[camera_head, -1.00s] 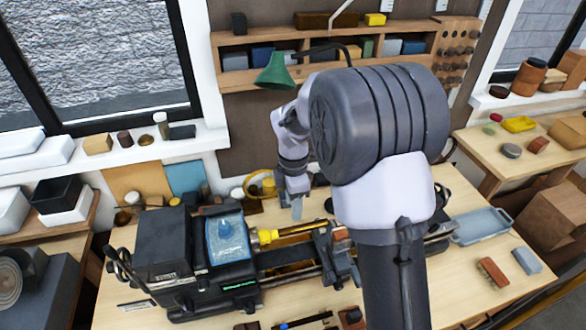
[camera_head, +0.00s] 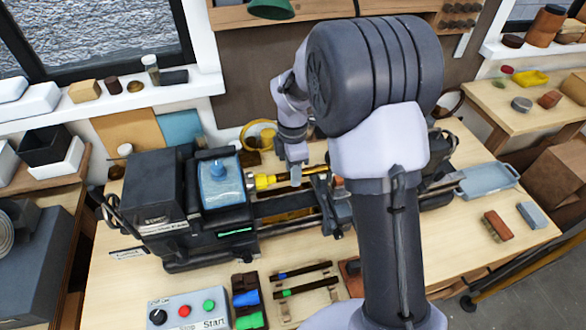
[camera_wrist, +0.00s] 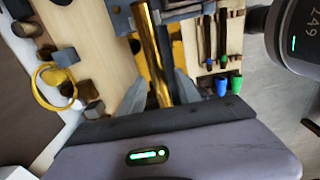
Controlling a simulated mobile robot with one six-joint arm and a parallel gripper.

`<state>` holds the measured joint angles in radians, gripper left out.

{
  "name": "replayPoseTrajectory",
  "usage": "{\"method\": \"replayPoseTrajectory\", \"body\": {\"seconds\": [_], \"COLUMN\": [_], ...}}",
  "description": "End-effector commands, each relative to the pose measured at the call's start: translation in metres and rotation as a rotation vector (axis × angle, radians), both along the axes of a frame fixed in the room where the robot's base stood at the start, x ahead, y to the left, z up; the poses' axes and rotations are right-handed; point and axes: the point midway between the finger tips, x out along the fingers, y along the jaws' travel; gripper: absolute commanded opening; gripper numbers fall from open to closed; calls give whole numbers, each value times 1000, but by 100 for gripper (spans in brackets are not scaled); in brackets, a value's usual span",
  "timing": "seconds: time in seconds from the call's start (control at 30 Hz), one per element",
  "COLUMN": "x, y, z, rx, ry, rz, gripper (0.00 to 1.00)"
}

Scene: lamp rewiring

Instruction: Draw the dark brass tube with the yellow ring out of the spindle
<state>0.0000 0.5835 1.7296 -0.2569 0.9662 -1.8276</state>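The brass tube (camera_head: 286,182) lies level along the lathe, its left end at a yellow piece (camera_head: 262,181) beside the headstock spindle. Whether this yellow piece is the ring on the tube is hard to tell. My gripper (camera_head: 296,180) points down at the tube, right of the yellow piece. In the wrist view, the tube (camera_wrist: 154,50) runs between the two fingers of my gripper (camera_wrist: 160,92). The fingers stand apart with a gap showing on both sides of the tube. The tube's end nearest the palm is hidden.
The dark lathe headstock (camera_head: 162,202) stands left of the gripper, with a blue-topped cover (camera_head: 220,182). A control box (camera_head: 187,308) and a rack of rods (camera_head: 303,282) with blue and green bands sit in front. A grey tray (camera_head: 488,181) lies right.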

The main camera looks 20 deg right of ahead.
Motion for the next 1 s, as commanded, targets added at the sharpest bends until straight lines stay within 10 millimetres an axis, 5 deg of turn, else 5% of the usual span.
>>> {"method": "replayPoseTrajectory", "body": {"seconds": [0.2, 1.0], "x": [0, 0], "y": [0, -24], "z": [0, 0], "rx": [0, 0], "ry": [0, 2], "rz": [0, -1], "gripper": [0, 0]}}
